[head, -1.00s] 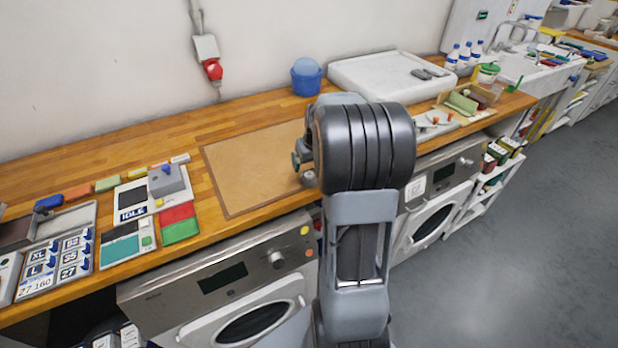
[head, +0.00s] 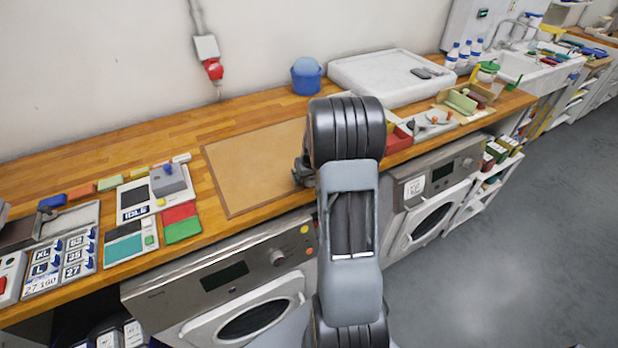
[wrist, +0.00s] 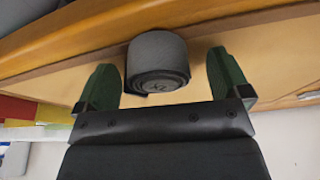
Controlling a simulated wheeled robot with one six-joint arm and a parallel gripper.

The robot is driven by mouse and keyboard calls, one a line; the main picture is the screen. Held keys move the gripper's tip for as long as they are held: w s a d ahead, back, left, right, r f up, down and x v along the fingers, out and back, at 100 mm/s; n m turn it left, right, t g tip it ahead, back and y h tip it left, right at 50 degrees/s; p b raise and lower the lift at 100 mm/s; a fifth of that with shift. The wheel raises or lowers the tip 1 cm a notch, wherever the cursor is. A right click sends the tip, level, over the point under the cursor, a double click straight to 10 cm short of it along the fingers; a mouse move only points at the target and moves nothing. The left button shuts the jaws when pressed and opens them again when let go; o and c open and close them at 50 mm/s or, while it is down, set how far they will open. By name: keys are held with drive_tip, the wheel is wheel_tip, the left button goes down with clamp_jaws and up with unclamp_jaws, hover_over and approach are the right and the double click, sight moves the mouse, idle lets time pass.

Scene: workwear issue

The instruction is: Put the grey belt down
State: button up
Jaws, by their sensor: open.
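The grey belt (wrist: 157,62) is rolled up and shows in the wrist view, with small dark marking on its end. It sits between the two green fingers of my gripper (wrist: 166,80), which is open, with a gap on each side of the roll. The belt appears to rest on the tan mat (head: 250,165) near the counter's front edge. In the head view my gripper (head: 301,172) is low over the mat's right side, partly behind my arm. I cannot make out the belt there.
Left of the mat lie red and green pads (head: 181,222), a grey block on a label panel (head: 168,181) and size cards (head: 62,262). A blue tub (head: 306,76) and a white tray (head: 385,72) stand behind. The mat's left and middle are clear.

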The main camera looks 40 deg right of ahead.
drive_tip(key=c, duration=1.1)
drive_tip(key=shift+c, duration=0.2)
drive_tip(key=shift+r, duration=0.15)
